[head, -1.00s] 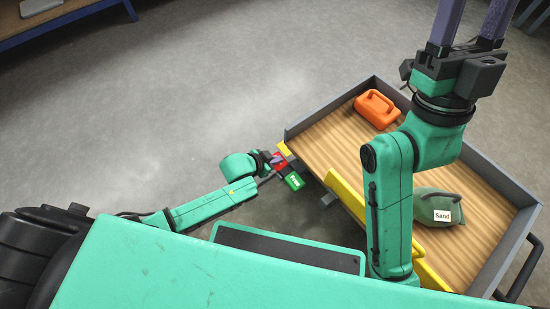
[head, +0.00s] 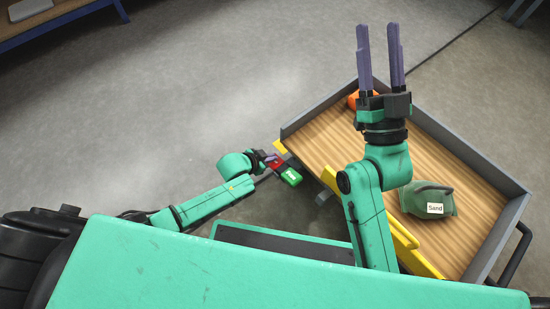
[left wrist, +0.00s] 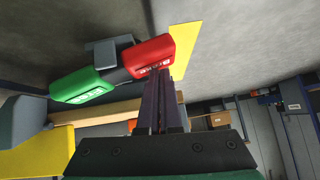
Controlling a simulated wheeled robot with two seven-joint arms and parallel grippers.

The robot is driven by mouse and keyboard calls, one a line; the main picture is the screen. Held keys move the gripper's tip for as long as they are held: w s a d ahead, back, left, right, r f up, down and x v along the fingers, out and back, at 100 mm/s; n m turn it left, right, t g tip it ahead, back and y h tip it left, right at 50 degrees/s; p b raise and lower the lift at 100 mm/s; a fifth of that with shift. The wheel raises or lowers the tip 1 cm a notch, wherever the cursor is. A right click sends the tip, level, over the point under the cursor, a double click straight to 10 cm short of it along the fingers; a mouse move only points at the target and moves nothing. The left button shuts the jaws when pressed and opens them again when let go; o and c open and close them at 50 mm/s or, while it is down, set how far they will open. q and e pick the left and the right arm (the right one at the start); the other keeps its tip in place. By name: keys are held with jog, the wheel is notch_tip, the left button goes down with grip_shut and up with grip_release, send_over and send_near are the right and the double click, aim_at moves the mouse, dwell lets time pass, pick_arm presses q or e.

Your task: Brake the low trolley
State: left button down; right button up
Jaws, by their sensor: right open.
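The low trolley (head: 470,152) has a wooden deck, grey side walls and a yellow near edge. At its left corner is a pedal with a red end (head: 278,165) and a green end (head: 291,177). In the left wrist view the red end (left wrist: 152,57) bears lettering and the green end (left wrist: 83,84) lies lower left. My left gripper (head: 269,156) is at the red end. Its fingers (left wrist: 160,82) are together, tips at the red end's edge; I cannot tell whether they touch. My right gripper (head: 379,32) is open and empty above the trolley's far side.
A green bag labelled Sand (head: 427,197) and a partly hidden orange container (head: 352,99) are on the deck. A black handle (head: 522,250) is at the trolley's right end. A blue-framed bench (head: 60,25) stands far left. The floor left of the trolley is clear.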

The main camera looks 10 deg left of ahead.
dwell(0.5)
